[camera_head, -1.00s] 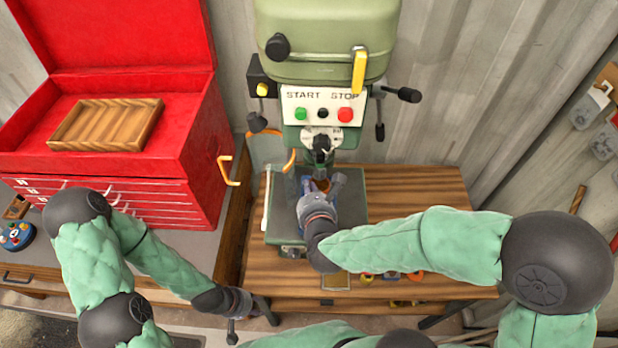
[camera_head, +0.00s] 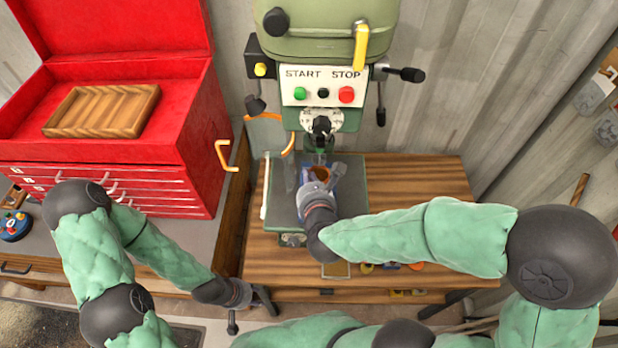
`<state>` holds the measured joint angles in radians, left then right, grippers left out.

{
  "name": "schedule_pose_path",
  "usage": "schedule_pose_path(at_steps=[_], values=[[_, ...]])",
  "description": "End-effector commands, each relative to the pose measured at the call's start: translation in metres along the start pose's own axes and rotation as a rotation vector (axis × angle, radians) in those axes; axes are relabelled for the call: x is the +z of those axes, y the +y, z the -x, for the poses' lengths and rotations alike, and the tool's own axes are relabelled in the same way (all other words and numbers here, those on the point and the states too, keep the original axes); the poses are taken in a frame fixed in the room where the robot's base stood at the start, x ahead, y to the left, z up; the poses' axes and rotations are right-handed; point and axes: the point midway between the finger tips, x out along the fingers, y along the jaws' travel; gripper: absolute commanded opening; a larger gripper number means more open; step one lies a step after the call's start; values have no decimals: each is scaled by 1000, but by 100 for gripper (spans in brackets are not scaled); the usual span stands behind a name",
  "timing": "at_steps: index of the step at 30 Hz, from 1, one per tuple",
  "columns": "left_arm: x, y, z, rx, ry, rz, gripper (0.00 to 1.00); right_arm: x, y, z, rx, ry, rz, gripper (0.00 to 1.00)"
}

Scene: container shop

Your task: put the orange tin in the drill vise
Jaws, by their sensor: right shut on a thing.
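The drill press's vise (camera_head: 336,173), a small bluish shape, is on the green press table under the drill head, mostly covered by my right gripper. My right gripper (camera_head: 319,181) reaches in from the right over this table and is shut on the orange tin (camera_head: 321,172). Only the tin's brownish-orange round top shows, at the vise. I cannot tell whether the tin sits between the vise jaws or above them. My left gripper (camera_head: 250,314) hangs low in front of the bench, fingers spread, empty and apart from everything.
The green drill press (camera_head: 330,45) with its START/STOP panel (camera_head: 322,88) rises just behind the vise. A red tool chest (camera_head: 195,135) holding a wooden tray (camera_head: 75,123) stands left. The wooden bench (camera_head: 420,185) has free room right of the press table.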

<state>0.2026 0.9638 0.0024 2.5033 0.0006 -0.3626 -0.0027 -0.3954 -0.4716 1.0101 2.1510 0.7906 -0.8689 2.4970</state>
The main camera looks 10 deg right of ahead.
Motion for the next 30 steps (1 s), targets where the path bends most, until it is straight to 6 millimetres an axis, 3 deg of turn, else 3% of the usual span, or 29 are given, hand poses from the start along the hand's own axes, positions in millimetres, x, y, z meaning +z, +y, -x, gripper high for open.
schedule_pose_path(at_steps=[1,3,4,15,23,30], values=[[0,0,0,0,0,0,40,2,0,0,0,-2,0,0],[0,0,1,0,0,0,40,1,0,0,0,-1,0,28],[0,0,1,0,0,0,40,1,0,0,0,-1,0,33],[0,1,2,0,0,0,40,2,0,1,0,-1,0,33],[1,8,23,0,0,0,40,16,1,7,-1,0,-1,33],[1,8,24,0,0,0,40,14,3,54,5,-5,0,33]])
